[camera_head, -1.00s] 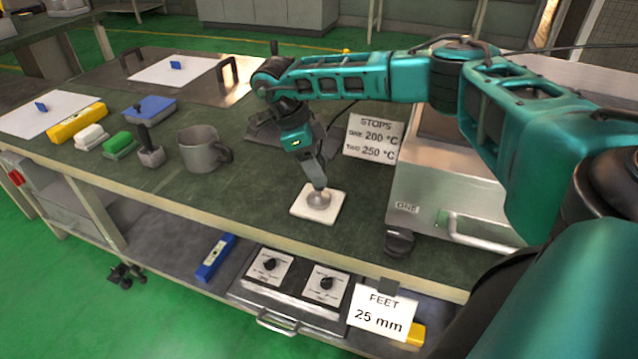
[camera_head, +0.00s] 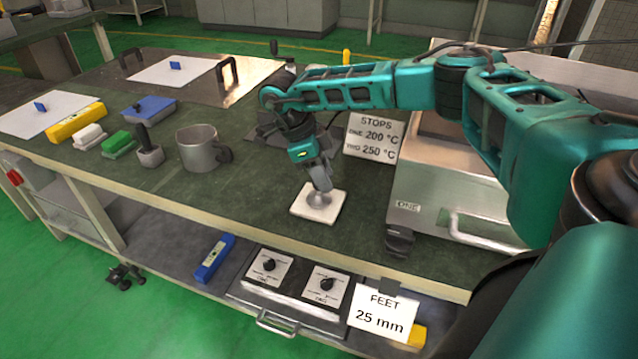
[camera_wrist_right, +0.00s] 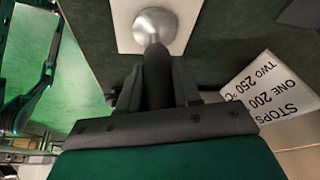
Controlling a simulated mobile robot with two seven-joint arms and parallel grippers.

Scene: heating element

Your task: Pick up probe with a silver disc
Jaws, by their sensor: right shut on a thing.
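The probe has a silver disc (camera_wrist_right: 155,27) at its lower end and a dark handle (camera_wrist_right: 156,75). In the head view the disc (camera_head: 319,199) is on or just above a white square tile (camera_head: 303,212) on the green bench top. My right gripper (camera_head: 320,178) is above the tile, fingers pointing down. In the right wrist view my right gripper (camera_wrist_right: 157,92) is shut on the probe's handle, one finger on each side. Whether the disc touches the tile is hard to tell. My left gripper is not in view.
A metal box with a handle (camera_head: 488,233) stands right of the tile, with a "STOPS" sign (camera_head: 373,137) behind. A grey mug (camera_head: 197,150), a stamp-like tool (camera_head: 150,154) and coloured blocks are at left. A lower shelf holds dials (camera_head: 268,266) and a blue level (camera_head: 215,258).

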